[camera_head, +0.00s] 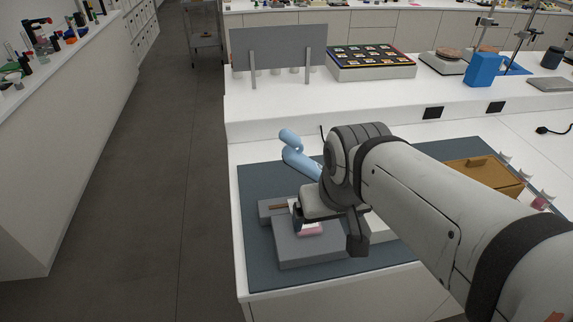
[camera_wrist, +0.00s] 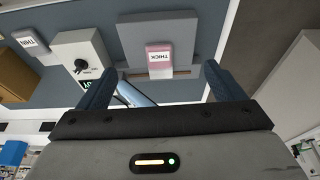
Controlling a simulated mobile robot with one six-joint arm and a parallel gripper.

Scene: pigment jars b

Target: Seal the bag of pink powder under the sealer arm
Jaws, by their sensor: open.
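The bag of pink powder (camera_head: 309,229) lies on the grey platform (camera_head: 285,248) of the sealer, partly hidden by my gripper in the head view. In the wrist view the bag (camera_wrist: 158,68) shows a white label reading THICK. The sealer's light blue arm (camera_head: 299,160) stands raised behind my gripper in the head view; a light blue bar (camera_wrist: 134,95) also shows between my fingers in the wrist view. My gripper (camera_wrist: 158,75) is open, its dark blue fingers either side of the bag in that view. I cannot tell whether they touch anything.
A white box with a black knob (camera_wrist: 82,52) stands beside the platform. A white label reading THIN (camera_wrist: 28,41) lies farther left in the wrist view. A grey panel (camera_head: 277,48) stands on the raised shelf behind.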

